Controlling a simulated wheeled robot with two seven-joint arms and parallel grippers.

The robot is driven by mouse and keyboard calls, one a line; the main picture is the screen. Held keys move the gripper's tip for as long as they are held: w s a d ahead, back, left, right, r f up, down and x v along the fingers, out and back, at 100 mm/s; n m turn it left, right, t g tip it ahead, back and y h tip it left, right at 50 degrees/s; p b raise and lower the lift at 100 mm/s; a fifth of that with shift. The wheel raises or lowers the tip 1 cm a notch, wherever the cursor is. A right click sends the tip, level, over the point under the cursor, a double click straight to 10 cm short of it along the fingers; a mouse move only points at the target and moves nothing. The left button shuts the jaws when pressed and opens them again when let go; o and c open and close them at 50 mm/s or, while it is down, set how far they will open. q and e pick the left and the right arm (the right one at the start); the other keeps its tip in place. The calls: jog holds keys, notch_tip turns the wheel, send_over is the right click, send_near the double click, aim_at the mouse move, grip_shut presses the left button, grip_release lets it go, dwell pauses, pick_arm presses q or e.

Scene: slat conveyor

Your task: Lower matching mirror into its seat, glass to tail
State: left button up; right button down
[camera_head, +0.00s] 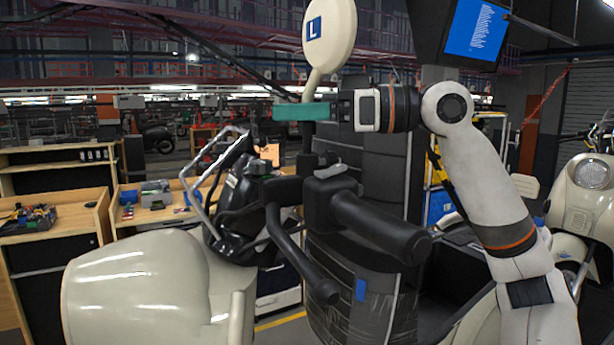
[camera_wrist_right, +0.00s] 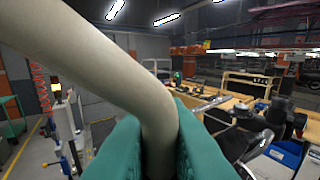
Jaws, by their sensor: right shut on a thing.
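The mirror (camera_head: 329,38) has a cream round back with a blue L label facing the head camera; its glass is hidden. Its stem (camera_head: 311,86) runs down into my right gripper (camera_head: 300,112), whose teal fingers are shut on it. In the right wrist view the cream stem (camera_wrist_right: 155,100) passes between the teal fingers (camera_wrist_right: 160,150). A dark lower end shows below the fingers, above the black handlebar mount (camera_head: 325,160). I cannot tell whether it touches the seat there. The black handlebar grip (camera_head: 380,225) points toward the camera. My left gripper is out of view.
The cream scooter body (camera_head: 150,285) fills the lower left. Wooden benches (camera_head: 60,215) with small parts stand behind it at left. Another cream scooter (camera_head: 592,190) is at the right; a blue screen (camera_head: 475,30) hangs above.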

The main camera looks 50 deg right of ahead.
jog(key=shift+f, duration=0.1)
jog(key=shift+f+b, duration=0.3)
jog(key=shift+b, duration=0.05)
jog(key=shift+f, duration=0.1)
dwell(0.4)
jog(key=shift+f+b, duration=0.3)
jog(key=shift+b, duration=0.15)
jog(key=shift+f, duration=0.1)
jog(key=shift+f+b, duration=0.3)
jog(key=shift+b, duration=0.1)
jog(key=c, duration=1.4)
grip_release()
jog(key=shift+o, duration=0.2)
jog(key=shift+s, duration=0.1)
